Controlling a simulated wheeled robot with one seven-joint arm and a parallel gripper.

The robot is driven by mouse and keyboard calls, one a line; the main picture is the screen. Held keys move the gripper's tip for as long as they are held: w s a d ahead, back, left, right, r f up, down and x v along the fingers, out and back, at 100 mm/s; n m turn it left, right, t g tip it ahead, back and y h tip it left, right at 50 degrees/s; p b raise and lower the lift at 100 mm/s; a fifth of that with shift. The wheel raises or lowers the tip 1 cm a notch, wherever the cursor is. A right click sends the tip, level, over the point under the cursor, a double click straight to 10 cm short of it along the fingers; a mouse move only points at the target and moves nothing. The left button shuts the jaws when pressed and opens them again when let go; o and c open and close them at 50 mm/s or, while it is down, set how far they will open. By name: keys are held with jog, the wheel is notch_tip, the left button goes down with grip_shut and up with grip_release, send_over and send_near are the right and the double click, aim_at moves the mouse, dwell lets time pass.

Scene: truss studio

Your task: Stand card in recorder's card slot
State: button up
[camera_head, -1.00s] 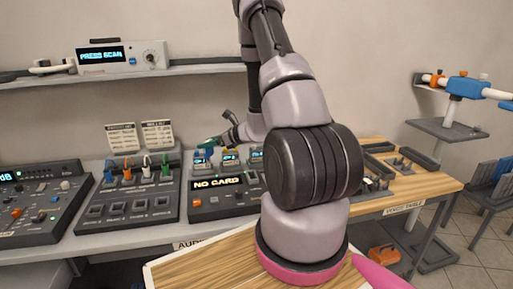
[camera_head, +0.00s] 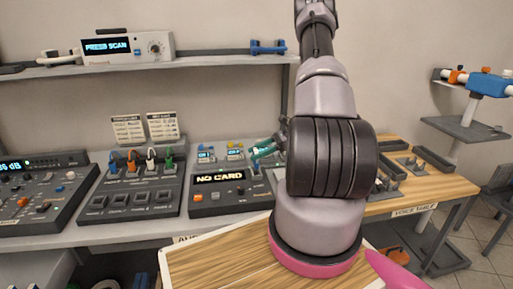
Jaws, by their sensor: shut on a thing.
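The recorder (camera_head: 214,204) is a dark box on the bench with a lit display reading NO CARD. Small blue and yellow pieces with little lit screens stand along its back part. A green card (camera_head: 262,149) is in my gripper (camera_head: 272,147), above the recorder's right back side. The card looks tilted and apart from the recorder, though I cannot tell its exact height. My gripper is shut on the card and is partly hidden by my arm. I cannot make out the card slot; the recorder's right end is partly behind my arm.
A panel with several coloured plugs (camera_head: 140,185) stands left of the recorder, and a mixer (camera_head: 36,195) farther left. Two label cards (camera_head: 146,128) stand behind. A shelf (camera_head: 190,66) bears a PRESS SCAN unit (camera_head: 127,47). A wooden voice table (camera_head: 410,190) is at right.

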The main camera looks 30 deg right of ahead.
aim_at(257, 162)
jog(key=shift+f, duration=1.55)
jog(key=shift+f, duration=0.6)
dwell(0.4)
jog(key=o, duration=1.1)
jog(key=shift+c, duration=0.2)
jog(key=v, duration=1.1)
